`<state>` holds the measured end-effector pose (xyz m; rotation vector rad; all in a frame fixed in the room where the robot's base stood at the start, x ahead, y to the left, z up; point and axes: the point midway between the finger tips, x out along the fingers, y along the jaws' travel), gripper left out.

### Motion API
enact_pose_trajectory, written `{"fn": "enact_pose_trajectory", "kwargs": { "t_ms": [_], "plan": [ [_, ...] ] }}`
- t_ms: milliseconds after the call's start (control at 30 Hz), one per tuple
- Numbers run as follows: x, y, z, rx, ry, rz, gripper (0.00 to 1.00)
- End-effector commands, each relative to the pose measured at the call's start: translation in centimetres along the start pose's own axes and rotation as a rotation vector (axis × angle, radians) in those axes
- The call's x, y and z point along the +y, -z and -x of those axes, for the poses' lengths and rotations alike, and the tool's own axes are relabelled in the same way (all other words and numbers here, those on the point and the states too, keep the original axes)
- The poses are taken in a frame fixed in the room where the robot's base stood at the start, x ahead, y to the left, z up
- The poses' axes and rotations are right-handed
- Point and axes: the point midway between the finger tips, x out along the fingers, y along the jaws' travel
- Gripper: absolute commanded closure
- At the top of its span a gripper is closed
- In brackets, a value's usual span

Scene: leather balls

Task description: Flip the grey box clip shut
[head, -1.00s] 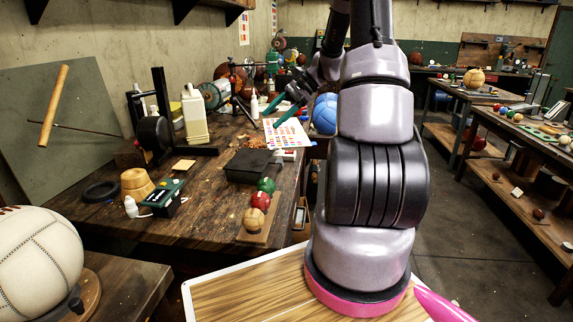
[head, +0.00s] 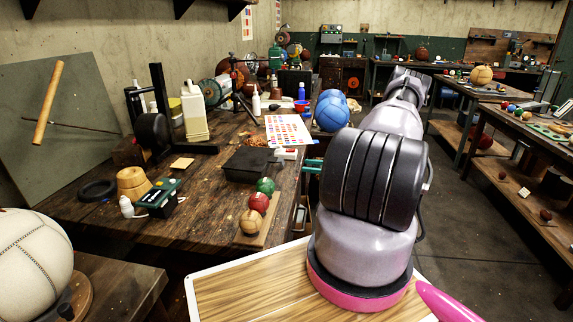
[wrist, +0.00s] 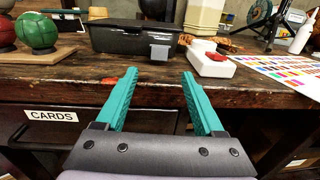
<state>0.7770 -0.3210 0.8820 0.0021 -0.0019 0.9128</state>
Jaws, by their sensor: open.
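A dark grey lidded box (head: 250,164) stands on the wooden workbench near its front edge; it also shows in the wrist view (wrist: 118,40). A lighter grey square clip (wrist: 159,52) is on the box's front face, towards its right end. I cannot tell the clip's exact angle. My gripper (wrist: 159,74) is open and empty, its teal fingers pointing at the bench's front edge, with the clip ahead and between them. In the head view my gripper's teal fingers (head: 313,166) show partly beside my arm, which hides the rest.
Red and green balls (wrist: 40,32) on a wooden stand sit left of the box. A white block with a red top (wrist: 210,62) and a colour chart (wrist: 275,72) lie to the right. A drawer labelled CARDS (wrist: 48,120) is below the bench top (wrist: 60,72).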

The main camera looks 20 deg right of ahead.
Motion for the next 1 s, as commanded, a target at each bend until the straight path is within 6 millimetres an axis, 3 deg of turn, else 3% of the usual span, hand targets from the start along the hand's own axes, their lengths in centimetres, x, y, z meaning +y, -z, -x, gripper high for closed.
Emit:
{"fn": "enact_pose_trajectory", "kwargs": {
  "t_ms": [300, 500, 933, 967, 1000],
  "plan": [
    [0.1, -0.1, -6.0, 0.001, -0.005, 0.000, 0.30],
    [0.1, 0.0, -8.8, 0.002, -0.005, 0.000, 0.30],
    [0.1, 0.0, -9.9, 0.002, -0.003, 0.001, 0.30],
    [0.1, 0.0, -9.9, 0.002, -0.003, 0.001, 0.38],
    [0.1, 0.0, -9.9, 0.002, -0.003, 0.001, 0.53]
  ]
}}
